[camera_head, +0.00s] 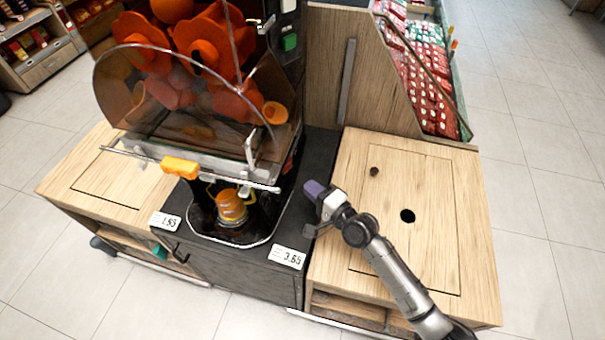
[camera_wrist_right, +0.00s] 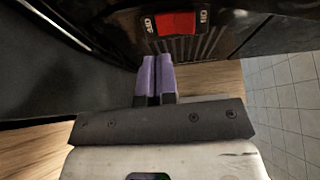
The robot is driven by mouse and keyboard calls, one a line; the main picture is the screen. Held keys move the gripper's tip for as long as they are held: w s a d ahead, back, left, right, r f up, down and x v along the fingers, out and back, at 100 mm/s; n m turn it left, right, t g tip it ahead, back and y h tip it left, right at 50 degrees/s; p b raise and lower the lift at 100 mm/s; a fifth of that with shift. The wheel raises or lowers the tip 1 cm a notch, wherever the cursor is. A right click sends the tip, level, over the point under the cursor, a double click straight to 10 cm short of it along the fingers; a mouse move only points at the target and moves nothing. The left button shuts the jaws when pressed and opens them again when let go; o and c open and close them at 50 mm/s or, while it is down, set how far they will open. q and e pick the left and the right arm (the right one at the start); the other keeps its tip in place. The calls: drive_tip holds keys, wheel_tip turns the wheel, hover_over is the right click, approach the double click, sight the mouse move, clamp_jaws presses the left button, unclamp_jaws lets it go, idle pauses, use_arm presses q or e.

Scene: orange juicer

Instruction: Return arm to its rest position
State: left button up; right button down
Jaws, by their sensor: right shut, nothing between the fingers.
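My right gripper (camera_head: 314,190) is in the head view, over the left edge of the right wooden counter, just right of the juicer. Its purple fingers also show in the right wrist view (camera_wrist_right: 156,75), pressed together with nothing between them. A red switch (camera_wrist_right: 177,22) on a dark panel sits just beyond the fingertips in the wrist view. The orange juicer (camera_head: 190,80), with a clear cover and orange drums, stands left of the gripper. An orange-topped container (camera_head: 231,207) stands in its lower bay. My left gripper is not in the head view.
The right wooden counter (camera_head: 455,215) is mostly bare, with a dark round hole (camera_head: 407,216) in it. A wooden panel (camera_head: 325,70) and a display of red packages (camera_head: 425,80) stand behind. Price tags (camera_head: 288,257) are on the juicer stand's front. Tiled floor is open at right.

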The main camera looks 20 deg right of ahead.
drive_tip(key=s+d+f+n+g+h+p, duration=0.25)
drive_tip(key=s+n+g, duration=0.2)
drive_tip(key=s, duration=0.75)
drive_tip(key=s+d+f+n+g+h+p, duration=0.1)
drive_tip(key=s+n+g+h, duration=0.3)
drive_tip(key=s, duration=0.8)
drive_tip(key=s+d+f+n+g+h+p, duration=0.15)
drive_tip(key=s+n+g, duration=0.35)
drive_tip(key=s, duration=0.8)
wheel_tip(320, 180, up, 37)
drive_tip(key=w+n+p, duration=0.1)
drive_tip(key=p, duration=3.6)
drive_tip(key=shift+a+t, duration=0.2)
drive_tip(key=shift+t, duration=0.25)
drive_tip(key=shift+w, duration=0.1)
